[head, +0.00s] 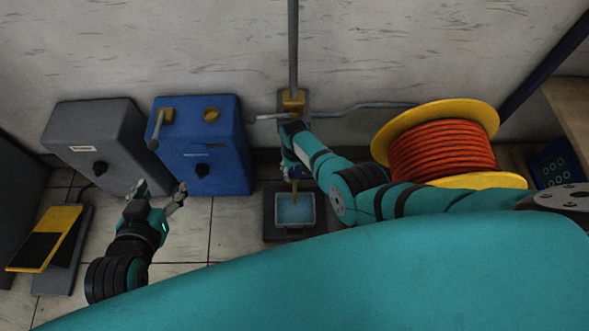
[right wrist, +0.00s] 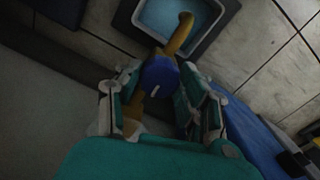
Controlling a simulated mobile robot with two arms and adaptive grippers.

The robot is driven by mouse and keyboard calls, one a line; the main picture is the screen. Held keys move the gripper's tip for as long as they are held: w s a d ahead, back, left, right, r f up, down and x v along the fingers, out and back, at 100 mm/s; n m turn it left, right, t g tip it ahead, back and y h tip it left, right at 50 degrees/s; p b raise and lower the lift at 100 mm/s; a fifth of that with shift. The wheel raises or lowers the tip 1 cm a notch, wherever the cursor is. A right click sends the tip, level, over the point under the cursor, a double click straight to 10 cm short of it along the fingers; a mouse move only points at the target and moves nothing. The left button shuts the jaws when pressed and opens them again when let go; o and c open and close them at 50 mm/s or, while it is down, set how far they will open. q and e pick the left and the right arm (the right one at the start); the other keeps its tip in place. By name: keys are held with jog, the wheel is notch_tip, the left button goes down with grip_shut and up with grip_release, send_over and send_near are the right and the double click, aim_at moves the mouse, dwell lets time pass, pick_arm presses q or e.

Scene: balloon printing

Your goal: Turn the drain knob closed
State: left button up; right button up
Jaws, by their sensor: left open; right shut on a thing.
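A blue knob (right wrist: 160,76) with a white mark sits on a brass tap (right wrist: 181,33) in the right wrist view. My right gripper (right wrist: 161,84) has its fingers on both sides of this knob and is shut on it. In the head view, my right gripper (head: 291,166) reaches down at the wall and mostly hides the knob. The brass spout (head: 295,186) points down over a basin (head: 277,209) with pale blue liquid in it. My left gripper (head: 160,196) is open and empty, in front of the blue box (head: 225,150).
A grey box (head: 90,135) with a black knob stands left of the blue box. A yellow pedal (head: 62,222) lies at the left. A spool of orange cable (head: 440,150) stands beside my right arm. Pipes (head: 293,50) meet a brass fitting on the wall. Tiles left of the basin are clear.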

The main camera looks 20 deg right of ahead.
aim_at(295, 172)
jog(key=shift+m, duration=0.6)
jog(key=o, duration=1.2)
jog(key=shift+r, duration=0.1)
notch_tip(295, 172, up, 12)
jog(key=shift+f, duration=0.1)
dwell(0.4)
